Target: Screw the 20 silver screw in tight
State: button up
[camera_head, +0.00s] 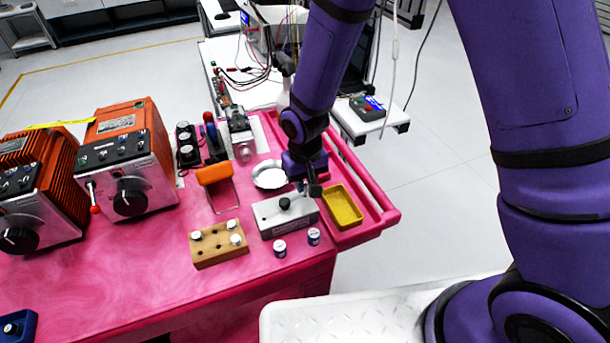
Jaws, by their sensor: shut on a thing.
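I cannot make out the number 20 anywhere. A wooden block (217,251) to the left holds several white-topped pieces. I cannot tell whether the gripper touches the white block.
A yellow tray (343,222) lies right of the white block, inside the pink table's (130,275) raised rim. A white dish (270,178) is behind. An orange-topped stand (215,174) and orange machines (125,150) are to the left. The front left tabletop is mostly clear.

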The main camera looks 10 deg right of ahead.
jog(key=shift+f, duration=0.3)
jog(key=shift+f, duration=0.95)
